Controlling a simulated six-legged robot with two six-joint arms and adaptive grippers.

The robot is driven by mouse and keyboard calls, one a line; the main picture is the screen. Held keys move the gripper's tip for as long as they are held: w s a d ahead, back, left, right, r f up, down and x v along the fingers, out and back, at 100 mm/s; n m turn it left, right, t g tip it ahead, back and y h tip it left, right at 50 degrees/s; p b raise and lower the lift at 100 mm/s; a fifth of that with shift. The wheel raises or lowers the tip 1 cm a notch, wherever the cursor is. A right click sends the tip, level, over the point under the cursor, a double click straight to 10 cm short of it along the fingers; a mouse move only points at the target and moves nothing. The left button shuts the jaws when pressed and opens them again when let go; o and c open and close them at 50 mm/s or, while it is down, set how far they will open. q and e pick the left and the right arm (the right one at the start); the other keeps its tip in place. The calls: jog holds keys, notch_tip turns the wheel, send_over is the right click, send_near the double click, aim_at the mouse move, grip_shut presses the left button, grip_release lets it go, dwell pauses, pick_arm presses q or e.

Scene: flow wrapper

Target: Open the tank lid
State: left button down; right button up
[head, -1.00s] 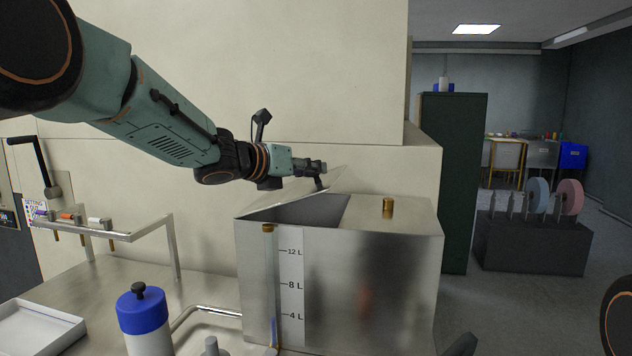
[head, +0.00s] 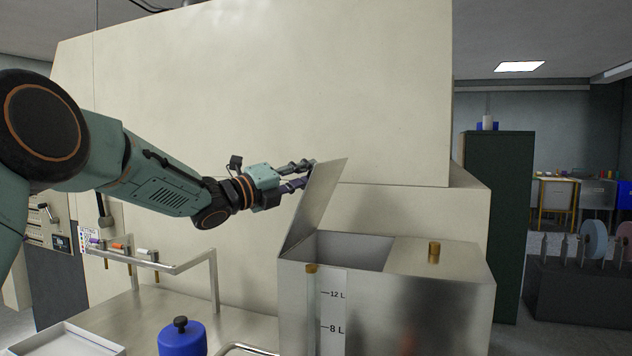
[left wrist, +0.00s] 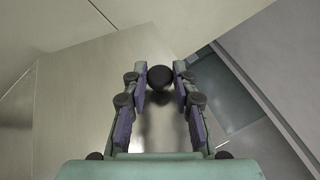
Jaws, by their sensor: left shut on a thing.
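The steel tank (head: 455,300) stands right of centre in the head view, with a litre scale (head: 333,320) on its front. Its lid (head: 318,205) is tilted steeply up at the left end, and the opening (head: 352,250) beside it shows. My left gripper (head: 308,173) is at the upper part of the raised lid, on its left side. In the left wrist view, the gripper (left wrist: 160,71) is shut on a round black knob (left wrist: 159,78) in front of the lid's metal face (left wrist: 85,100). My right gripper is out of view.
A brass cap (head: 434,252) stands on the fixed part of the tank top. A pale wall panel (head: 270,100) rises behind the arm.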

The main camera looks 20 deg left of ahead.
pick_arm(q)
jog(key=shift+a+r+n, duration=0.3)
jog(key=shift+a+n, duration=0.1)
jog(key=shift+a, duration=0.2)
jog(key=c, duration=1.1)
grip_release()
jog(key=shift+f, duration=0.1)
jog(key=shift+o, duration=0.2)
jog(key=shift+s+f, duration=0.1)
jog(key=v, duration=1.2)
jog(key=shift+d, duration=0.1)
